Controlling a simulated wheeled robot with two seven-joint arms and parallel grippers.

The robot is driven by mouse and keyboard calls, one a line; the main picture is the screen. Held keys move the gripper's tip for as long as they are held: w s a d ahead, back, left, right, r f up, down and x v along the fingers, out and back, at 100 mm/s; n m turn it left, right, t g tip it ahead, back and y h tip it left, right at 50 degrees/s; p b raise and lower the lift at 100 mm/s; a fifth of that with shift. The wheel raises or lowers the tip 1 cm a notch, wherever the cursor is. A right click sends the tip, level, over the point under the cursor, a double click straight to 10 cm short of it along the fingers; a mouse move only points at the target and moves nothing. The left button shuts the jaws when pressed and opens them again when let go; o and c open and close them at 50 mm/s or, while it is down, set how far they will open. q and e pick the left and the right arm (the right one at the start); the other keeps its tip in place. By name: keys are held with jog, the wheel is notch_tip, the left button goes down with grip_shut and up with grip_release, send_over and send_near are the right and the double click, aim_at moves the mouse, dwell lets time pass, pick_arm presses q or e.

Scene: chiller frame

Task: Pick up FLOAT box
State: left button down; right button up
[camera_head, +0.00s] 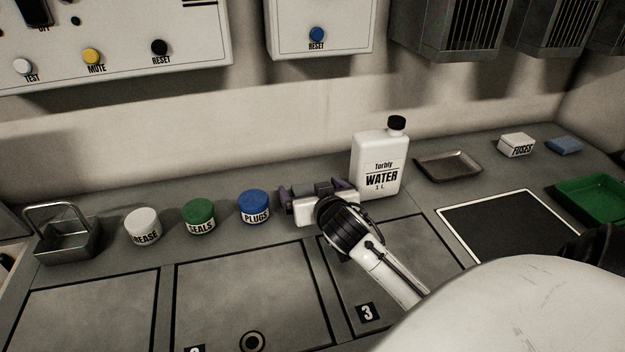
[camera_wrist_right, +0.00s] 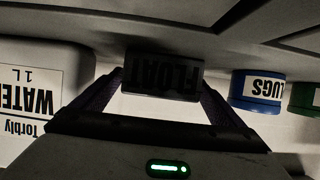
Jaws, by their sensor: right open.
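The dark FLOAT box (camera_wrist_right: 162,75) shows upside down in the right wrist view, with its label facing the camera. My right gripper (camera_wrist_right: 162,88) is open, with one fingertip at each side of the box. I cannot tell whether the fingers touch it. In the head view my right gripper (camera_head: 313,192) is over the counter between the blue PLUGS jar and the water bottle. There the gripper hides most or all of the box. My left gripper is not in view.
The blue PLUGS jar (camera_head: 254,207) stands left of the gripper, then the green SEALS jar (camera_head: 198,217) and the white GREASE jar (camera_head: 142,227). The white WATER bottle (camera_head: 376,165) stands close on the right. A metal tray (camera_head: 448,177) lies beyond it. The wall is behind.

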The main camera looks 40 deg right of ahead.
jog(key=x, duration=0.2)
jog(key=shift+w+d+f, duration=0.1)
jog(key=shift+w+d, duration=0.05)
jog(key=shift+w, duration=0.1)
jog(key=c, duration=1.2)
